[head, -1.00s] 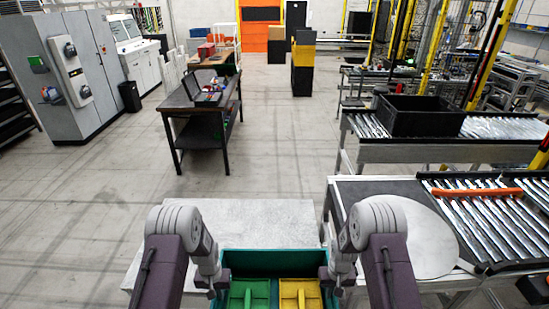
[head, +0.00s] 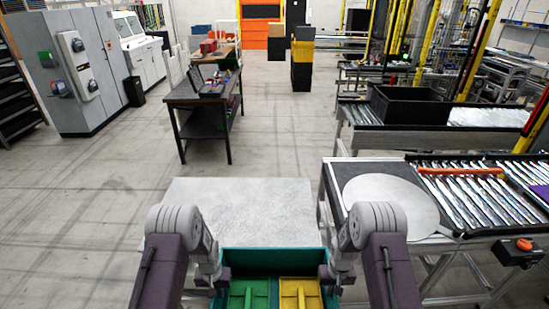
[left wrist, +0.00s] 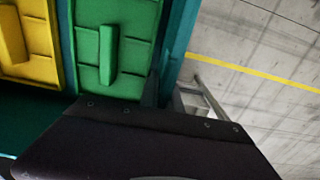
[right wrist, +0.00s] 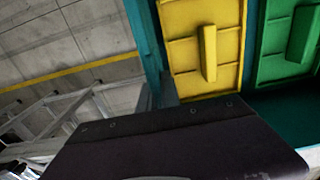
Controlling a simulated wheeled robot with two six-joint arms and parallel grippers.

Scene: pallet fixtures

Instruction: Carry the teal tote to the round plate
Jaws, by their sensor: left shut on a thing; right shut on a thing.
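The teal tote (head: 262,262) is at the bottom middle of the head view, held between my two arms. Inside lie a green piece (head: 250,296) and a yellow piece (head: 300,293), each with a raised bar. My left gripper (head: 217,283) is shut on the tote's left wall, which also shows in the left wrist view (left wrist: 178,40). My right gripper (head: 332,280) is shut on the right wall, seen in the right wrist view (right wrist: 146,40). The fingertips are mostly hidden. The round plate (head: 391,203) is a pale grey disc on the bench to the right, apart from the tote.
A pale flat tabletop (head: 240,205) lies just beyond the tote. A roller conveyor (head: 480,195) with an orange bar (head: 460,171) adjoins the plate. A black crate (head: 410,105) stands on a conveyor farther back. A dark workbench (head: 205,100) is ahead left. Open floor lies between.

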